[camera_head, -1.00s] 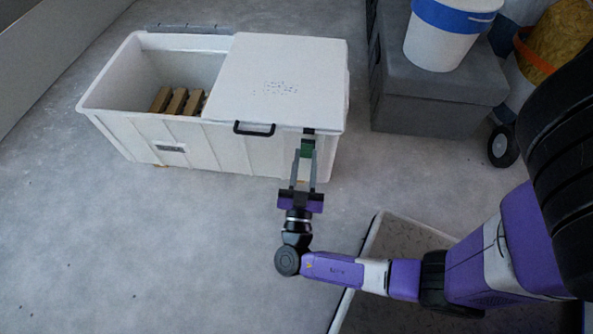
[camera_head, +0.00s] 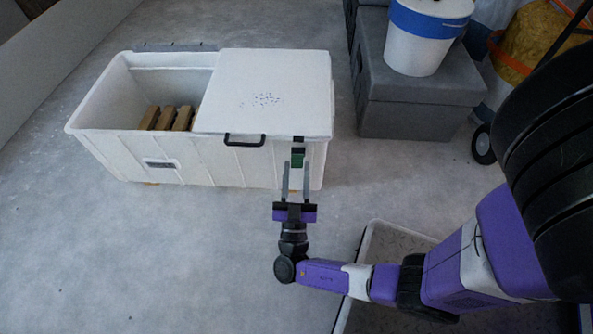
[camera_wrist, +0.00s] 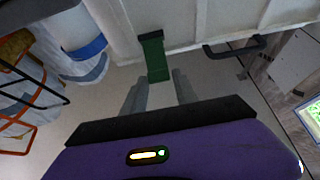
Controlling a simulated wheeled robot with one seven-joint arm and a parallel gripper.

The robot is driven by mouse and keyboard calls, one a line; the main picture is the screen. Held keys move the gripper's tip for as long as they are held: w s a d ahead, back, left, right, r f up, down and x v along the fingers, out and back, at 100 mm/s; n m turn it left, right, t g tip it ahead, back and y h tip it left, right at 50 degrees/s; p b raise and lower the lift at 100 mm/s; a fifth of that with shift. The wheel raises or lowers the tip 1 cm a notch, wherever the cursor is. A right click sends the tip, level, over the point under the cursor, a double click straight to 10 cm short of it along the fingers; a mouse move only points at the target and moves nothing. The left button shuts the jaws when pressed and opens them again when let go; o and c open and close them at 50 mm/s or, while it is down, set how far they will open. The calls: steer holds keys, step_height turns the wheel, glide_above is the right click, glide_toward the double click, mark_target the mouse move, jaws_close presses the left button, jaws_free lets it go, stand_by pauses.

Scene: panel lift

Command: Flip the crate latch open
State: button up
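The white crate (camera_head: 215,165) stands on the floor with its white lid panel (camera_head: 285,85) over the right part. A green latch (camera_head: 297,159) with a black top piece sits on the crate's front, near the right end of the lid edge. In the wrist view the green latch (camera_wrist: 155,60) hangs down just beyond my fingertips. My gripper (camera_head: 295,172) is open, its two grey fingers apart and pointing at the latch. In the wrist view the fingers (camera_wrist: 158,80) lie either side of the latch's lower end. Whether they touch it, I cannot tell.
A black handle (camera_head: 245,140) sticks out from the lid's front edge, left of the latch. Brown blocks (camera_head: 168,118) lie in the crate's open part. A grey box (camera_head: 420,100) carries a white and blue bucket (camera_head: 425,40) at right. The floor at left is clear.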

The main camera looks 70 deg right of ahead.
steer(key=shift+o, duration=1.1)
steer(key=shift+a, duration=0.1)
steer(key=v, duration=0.7)
steer(key=shift+s+a+f, duration=0.15)
steer(key=shift+a+f, duration=0.05)
steer(key=shift+f, duration=0.05)
